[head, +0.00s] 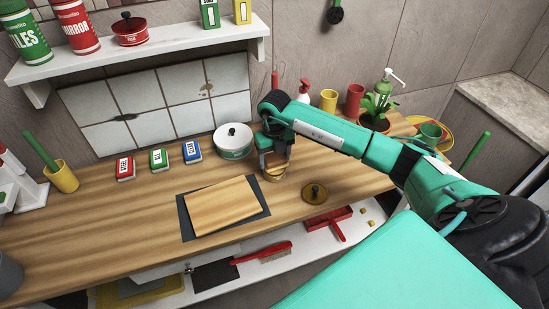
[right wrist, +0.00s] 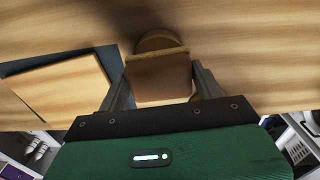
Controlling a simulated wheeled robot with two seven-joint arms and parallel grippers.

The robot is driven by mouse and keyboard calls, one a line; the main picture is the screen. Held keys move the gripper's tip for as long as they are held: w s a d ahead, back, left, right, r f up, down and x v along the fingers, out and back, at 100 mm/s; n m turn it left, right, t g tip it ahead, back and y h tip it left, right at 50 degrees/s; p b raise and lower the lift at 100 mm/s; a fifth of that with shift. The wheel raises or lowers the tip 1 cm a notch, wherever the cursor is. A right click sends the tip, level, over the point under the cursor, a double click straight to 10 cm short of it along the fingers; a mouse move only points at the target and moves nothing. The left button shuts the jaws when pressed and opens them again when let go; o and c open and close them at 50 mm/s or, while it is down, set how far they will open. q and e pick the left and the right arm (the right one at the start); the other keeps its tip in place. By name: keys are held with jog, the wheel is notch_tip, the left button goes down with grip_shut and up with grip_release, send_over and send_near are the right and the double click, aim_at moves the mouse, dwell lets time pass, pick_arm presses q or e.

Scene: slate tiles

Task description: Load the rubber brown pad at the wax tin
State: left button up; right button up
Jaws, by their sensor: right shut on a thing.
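My right gripper (head: 275,168) is low over the wooden counter. In the right wrist view its two fingers (right wrist: 159,90) are shut on a brown block-like pad (right wrist: 158,75). A round, shallow, yellowish tin (head: 276,175), seemingly the wax tin, sits on the counter just under the gripper. Its round edge also shows beyond the pad in the right wrist view (right wrist: 158,40). The pad overlaps the tin in that view; I cannot tell whether they touch. A round brass lid (head: 315,194) with a dark knob lies on the counter to the right. My left gripper is not in view.
A wooden board (head: 222,205) lies on a dark mat (head: 187,228) left of the gripper. A white pot (head: 233,145) stands behind. Red, green and blue tins (head: 158,160) stand further left. A potted plant (head: 374,118) and cups stand right. Bare counter lies at left front.

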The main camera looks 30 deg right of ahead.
aim_at(272, 158)
jog(key=shift+r+p, duration=1.45)
jog(key=shift+r, duration=1.4)
jog(key=shift+s+a+r+n, duration=0.15)
jog(key=shift+a+n, duration=0.35)
jog(key=shift+n, duration=0.5)
jog(key=s+a+r+m, duration=0.2)
jog(key=s+a+m, duration=0.4)
jog(key=m, duration=1.2)
jog(key=s+a+r+m, duration=0.3)
jog(key=s+a+m, duration=0.4)
jog(key=m, duration=1.1)
jog(key=shift+a, duration=0.5)
